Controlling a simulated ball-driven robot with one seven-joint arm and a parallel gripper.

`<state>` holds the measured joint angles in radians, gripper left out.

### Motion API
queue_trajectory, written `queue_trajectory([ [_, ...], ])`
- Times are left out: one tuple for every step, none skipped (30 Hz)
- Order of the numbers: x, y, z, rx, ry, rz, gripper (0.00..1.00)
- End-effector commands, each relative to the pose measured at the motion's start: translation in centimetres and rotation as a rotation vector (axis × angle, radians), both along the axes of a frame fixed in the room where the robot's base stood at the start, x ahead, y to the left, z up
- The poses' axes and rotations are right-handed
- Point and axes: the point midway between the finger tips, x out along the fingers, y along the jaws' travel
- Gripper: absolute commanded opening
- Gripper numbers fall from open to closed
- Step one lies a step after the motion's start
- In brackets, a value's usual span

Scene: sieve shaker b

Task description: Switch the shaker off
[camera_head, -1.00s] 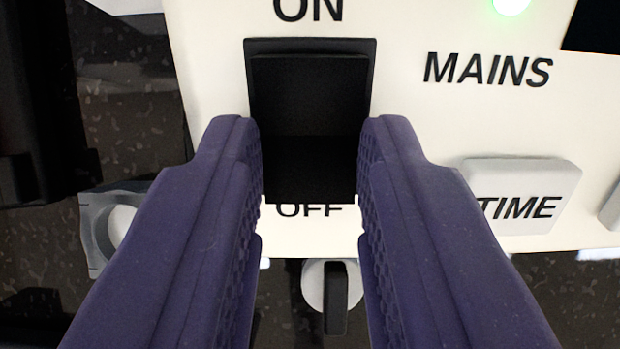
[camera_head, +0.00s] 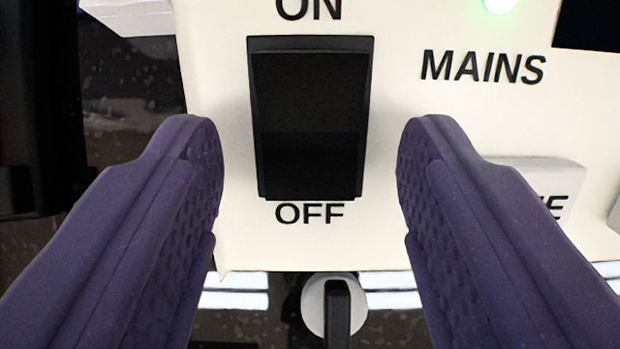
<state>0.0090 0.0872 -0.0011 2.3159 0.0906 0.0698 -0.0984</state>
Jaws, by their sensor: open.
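The shaker's black rocker switch (camera_head: 310,120) sits in the pale panel (camera_head: 390,140) at the picture's upper middle. ON is printed above it and OFF below it; both words are readable. The green MAINS lamp (camera_head: 499,4) is lit at the top right. My gripper (camera_head: 310,165) is open, with one purple finger on each side of the switch. Clear gaps show between the fingers and the switch, and nothing is between the fingertips but the switch and panel behind. Which end of the rocker is pressed in is hard to tell; its upper and lower faces differ in shade.
A pale TIME button (camera_head: 535,180) is partly hidden behind my right finger. A round white knob with a dark bar (camera_head: 327,305) is below the panel. A dark display edge (camera_head: 588,25) is at the top right. A dark upright part (camera_head: 40,110) stands at the left.

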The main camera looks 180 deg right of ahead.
Motion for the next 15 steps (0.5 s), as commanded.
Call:
queue_trajectory([
  [-0.2,0.0,0.4,0.0,-0.001,0.0,0.55],
  [-0.3,0.0,0.7,0.0,-0.002,0.0,0.55],
  [-0.6,0.0,1.2,0.0,-0.002,0.0,0.55],
  [-0.9,0.0,1.6,0.0,-0.002,0.0,0.55],
  [-1.3,0.0,2.1,0.001,-0.003,-0.001,0.55],
  [-1.8,0.0,2.8,0.001,-0.003,-0.001,0.55],
  [-2.1,0.0,3.4,0.0,-0.004,0.0,0.55],
  [-2.5,0.0,3.8,-0.001,-0.003,0.001,0.55],
  [-3.0,0.0,4.4,-0.001,-0.002,0.001,0.55],
  [-3.3,0.0,4.8,-0.001,-0.002,0.001,0.55],
  [-3.6,0.0,5.1,0.0,-0.002,0.0,0.55],
  [-4.0,0.0,5.5,0.001,-0.003,-0.001,0.55],
  [-4.2,0.0,5.7,0.001,-0.002,-0.001,0.55],
  [-4.4,0.0,5.9,0.001,-0.001,-0.001,0.55],
  [-4.6,0.0,6.0,0.0,-0.001,0.0,0.55],
])
